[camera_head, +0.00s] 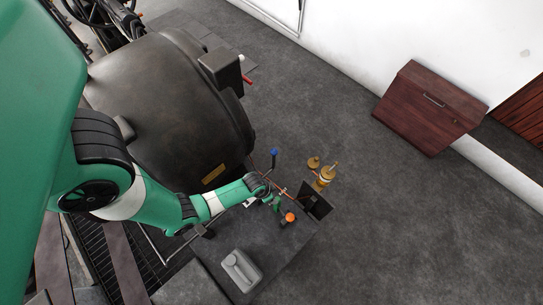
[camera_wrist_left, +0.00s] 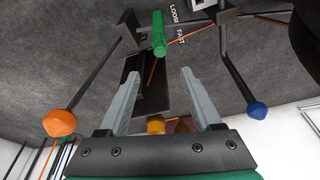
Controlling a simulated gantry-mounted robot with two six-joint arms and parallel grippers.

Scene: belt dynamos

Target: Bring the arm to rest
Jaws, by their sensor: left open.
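My left arm (camera_head: 150,199) is green and reaches in from the left over the dark machine's front corner. My left gripper (camera_head: 273,198) is small in the head view, close to the levers. In the left wrist view the gripper (camera_wrist_left: 160,74) is open, its two grey fingers apart with nothing between them. A green handle (camera_wrist_left: 159,34) is beyond the fingertips, and I see no contact. A lever with an orange knob (camera_wrist_left: 60,123) is to the left of the fingers, and one with a blue knob (camera_wrist_left: 257,110) to the right. My right gripper is not in view.
Lettering reading "LOOSE" and "FAST" (camera_wrist_left: 178,25) is near the green handle. A large dark rounded machine (camera_head: 165,100) stands at the left. Brass parts (camera_head: 324,177) are right of the levers. A grey canister (camera_head: 240,270) is below. Floor is clear toward the wooden cabinet (camera_head: 428,108).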

